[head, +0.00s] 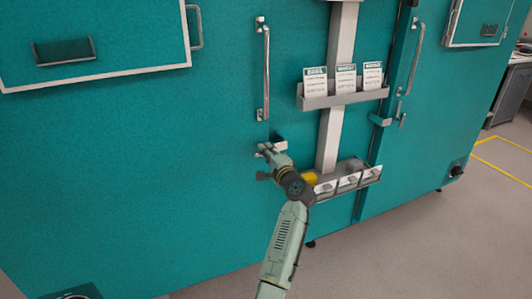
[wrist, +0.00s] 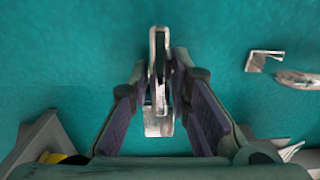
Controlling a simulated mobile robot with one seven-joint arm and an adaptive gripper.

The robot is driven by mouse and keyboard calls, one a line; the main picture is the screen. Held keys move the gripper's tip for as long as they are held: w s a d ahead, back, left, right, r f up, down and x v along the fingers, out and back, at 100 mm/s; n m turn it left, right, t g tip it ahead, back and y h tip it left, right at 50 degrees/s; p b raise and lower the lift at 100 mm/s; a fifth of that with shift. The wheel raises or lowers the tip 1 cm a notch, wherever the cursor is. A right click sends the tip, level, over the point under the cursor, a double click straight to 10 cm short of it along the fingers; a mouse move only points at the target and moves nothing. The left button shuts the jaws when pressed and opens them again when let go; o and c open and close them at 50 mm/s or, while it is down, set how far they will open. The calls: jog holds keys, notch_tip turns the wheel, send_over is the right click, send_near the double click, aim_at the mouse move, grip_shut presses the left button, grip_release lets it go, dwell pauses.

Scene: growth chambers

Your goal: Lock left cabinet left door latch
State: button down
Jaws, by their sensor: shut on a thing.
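The latch is a small metal lever (wrist: 158,40) on a teal door, seen end-on between my fingers in the wrist view. My gripper (wrist: 161,85) is shut on it, with one finger on each side. In the head view my gripper (head: 266,153) is at the teal door front (head: 228,110), just below a long vertical metal handle (head: 266,72). There my fingers hide most of the latch, and I cannot tell its exact angle. A pale bracket (head: 279,143) shows just right of my fingers.
A grey post (head: 336,125) stands right of my gripper. Another teal door with a handle (head: 417,58) is farther right. Grey floor (head: 420,250) is clear in front.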

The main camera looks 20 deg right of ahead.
jog(key=c, duration=1.6)
grip_release()
jog(key=shift+s, duration=0.1)
jog(key=s, duration=1.1)
jog(key=shift+s+d, duration=0.2)
jog(key=shift+s, duration=0.2)
